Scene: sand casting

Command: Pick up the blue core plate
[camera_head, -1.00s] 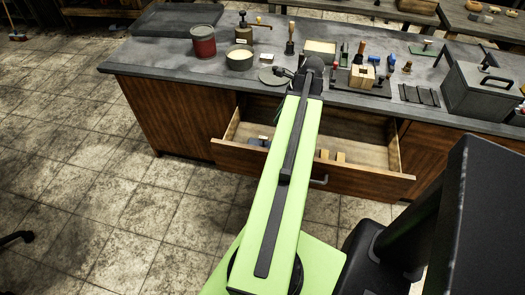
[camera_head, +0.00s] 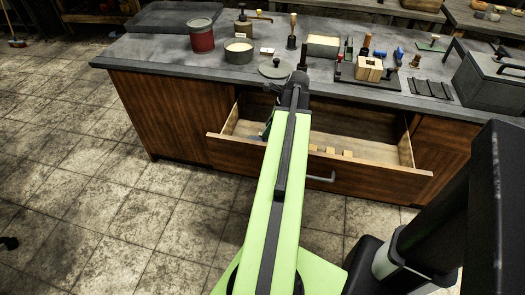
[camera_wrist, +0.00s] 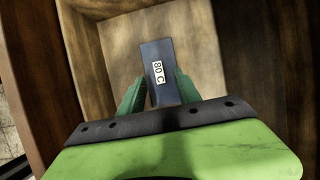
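The blue core plate (camera_wrist: 153,56) is a dark blue slab with a white "80°C" label. In the wrist view it lies in the wooden drawer (camera_wrist: 118,42). My gripper (camera_wrist: 160,75) has its two green fingers apart, one on each side of the plate. The fingertips are close to the plate's side edges; whether they touch it I cannot tell. The plate's near end lies between the fingers. In the head view my gripper (camera_head: 268,125) is inside the left part of the open drawer (camera_head: 330,163), mostly behind my arm, and the plate cannot be made out there.
Drawer walls stand close around my gripper. Several small wooden blocks (camera_head: 330,151) lie further right in the drawer. On the bench (camera_head: 165,49) above are a red can (camera_head: 202,40), a round pan (camera_head: 239,56), a grey lid (camera_head: 275,69) and a tool tray (camera_head: 385,93).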

